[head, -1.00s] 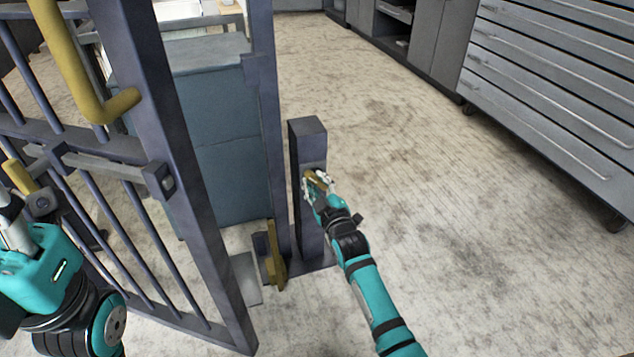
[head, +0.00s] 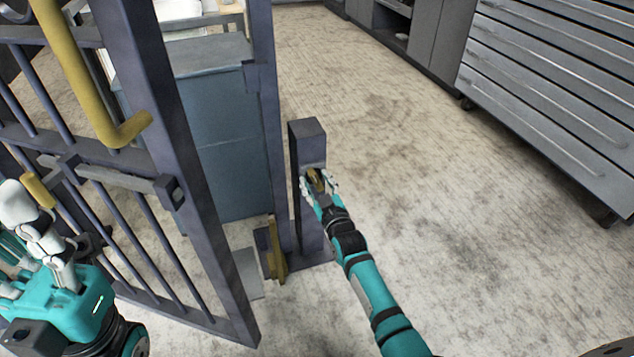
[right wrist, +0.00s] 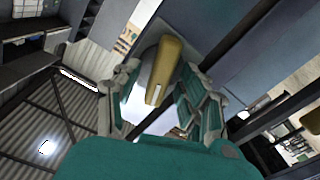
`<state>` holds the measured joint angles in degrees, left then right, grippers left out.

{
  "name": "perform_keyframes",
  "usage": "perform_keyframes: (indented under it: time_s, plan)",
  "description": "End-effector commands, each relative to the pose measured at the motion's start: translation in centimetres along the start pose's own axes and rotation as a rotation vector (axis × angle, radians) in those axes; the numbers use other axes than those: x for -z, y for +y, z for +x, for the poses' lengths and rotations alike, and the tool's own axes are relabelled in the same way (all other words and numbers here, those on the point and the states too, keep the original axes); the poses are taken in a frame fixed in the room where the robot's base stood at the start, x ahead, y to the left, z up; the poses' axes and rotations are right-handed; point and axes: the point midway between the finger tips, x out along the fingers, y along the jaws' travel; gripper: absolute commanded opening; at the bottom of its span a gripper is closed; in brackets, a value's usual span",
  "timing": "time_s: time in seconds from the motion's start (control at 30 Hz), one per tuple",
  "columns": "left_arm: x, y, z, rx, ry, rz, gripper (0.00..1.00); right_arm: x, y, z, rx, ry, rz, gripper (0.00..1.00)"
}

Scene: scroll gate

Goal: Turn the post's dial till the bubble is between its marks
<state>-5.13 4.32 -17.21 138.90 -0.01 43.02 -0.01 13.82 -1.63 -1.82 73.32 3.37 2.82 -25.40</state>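The dark post (head: 307,140) stands upright right of the gate, with its brass dial (head: 316,182) on the near face. My right gripper (head: 319,185) is at the dial. In the right wrist view, the dial's brass handle (right wrist: 168,62) has a white mark near its tip and lies between the spread fingers (right wrist: 160,72), with gaps beside it. The bubble and its marks cannot be made out in either view. My left gripper (head: 38,240) is at the left beside the barred gate (head: 190,200); its grip is unclear.
The gate carries a yellow bent handle (head: 75,70) and a smaller yellow grip (head: 38,190). A brass piece (head: 276,250) is low beside the post. A blue-grey cabinet (head: 225,130) stands behind the gate. Open floor (head: 440,200) reaches to the grey drawers (head: 560,90).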

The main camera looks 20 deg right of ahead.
Motion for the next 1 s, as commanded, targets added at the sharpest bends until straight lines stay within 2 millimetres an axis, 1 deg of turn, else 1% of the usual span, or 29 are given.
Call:
perform_keyframes:
  time_s: [0.17,0.27,0.37,0.6,0.73,0.8,0.9,1.0]
  plan:
    - [0.0,0.0,0.0,0.0,0.002,0.0,0.4,0.0,0.0,-0.1,0.0,0.0,-0.001,0.42]
    - [0.1,0.0,0.1,0.0,0.002,0.0,0.4,-0.1,0.0,-0.6,0.0,-0.001,-0.001,0.42]
    - [0.1,0.0,0.1,0.0,0.002,0.0,0.4,-0.1,0.0,-1.9,0.0,-0.001,0.0,0.42]
    - [0.0,0.0,0.0,0.0,0.002,0.0,0.4,-0.1,0.0,-7.1,0.001,-0.002,-0.001,0.42]
    - [0.0,0.0,0.0,0.0,0.002,0.0,0.4,-0.1,0.0,-9.6,0.001,-0.003,-0.001,0.42]
    - [0.0,0.0,0.0,0.0,0.001,0.0,0.4,-0.1,-0.1,-10.6,0.001,-0.002,-0.001,0.42]
    - [0.0,0.0,0.0,0.0,0.001,0.0,0.4,-0.1,0.0,-11.5,0.001,-0.001,0.0,0.42]
    - [0.0,0.0,0.0,0.0,0.001,0.0,0.4,0.0,0.0,-11.9,0.0,0.0,0.0,0.42]
